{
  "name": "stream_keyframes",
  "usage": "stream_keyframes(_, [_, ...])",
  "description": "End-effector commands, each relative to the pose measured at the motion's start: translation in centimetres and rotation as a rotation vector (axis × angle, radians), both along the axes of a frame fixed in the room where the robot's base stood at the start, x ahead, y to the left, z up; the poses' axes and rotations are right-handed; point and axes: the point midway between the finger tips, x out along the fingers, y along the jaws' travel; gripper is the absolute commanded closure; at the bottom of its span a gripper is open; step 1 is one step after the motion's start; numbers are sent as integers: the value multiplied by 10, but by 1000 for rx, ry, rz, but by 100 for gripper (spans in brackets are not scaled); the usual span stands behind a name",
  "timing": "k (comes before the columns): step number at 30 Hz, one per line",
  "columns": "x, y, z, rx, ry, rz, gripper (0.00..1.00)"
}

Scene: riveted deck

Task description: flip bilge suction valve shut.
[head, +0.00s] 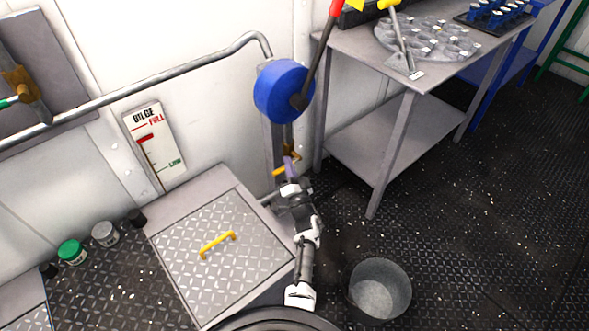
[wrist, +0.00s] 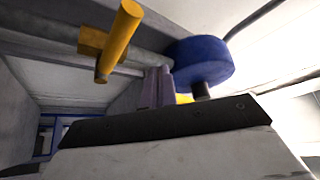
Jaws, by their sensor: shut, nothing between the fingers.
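A brass valve (head: 291,155) with a yellow lever (head: 279,171) sits on the upright pipe below the blue pump (head: 283,91). In the wrist view the yellow lever (wrist: 120,40) and brass valve body (wrist: 91,41) are large at the upper left, and the lever appears to lie across the pipe. My gripper (head: 289,165) is shut and empty, right beside the valve and partly covering it. In the wrist view my purplish fingers (wrist: 157,87) are together, to the right of the lever and apart from it in the picture. I cannot tell the depth gap.
A bilge gauge (head: 153,145) hangs on the wall. A second valve with a green handle (head: 9,102) is at far left. A hatch box (head: 215,240) with a yellow handle stands left of my arm, a metal bucket (head: 378,289) right of it. A workbench (head: 385,150) stands behind.

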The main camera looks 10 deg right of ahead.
Motion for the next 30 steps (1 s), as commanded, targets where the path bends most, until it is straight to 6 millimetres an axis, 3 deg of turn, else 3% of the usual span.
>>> stream_keyframes(6, [-38, -23, -24, 2, 1, -5, 100])
stream_keyframes(12, [-63, -38, -41, 1, -3, -3, 100])
stream_keyframes(18, [-73, -43, -47, 1, -6, 0, 100])
stream_keyframes(30, [-73, -44, -47, 0, -6, -1, 100])
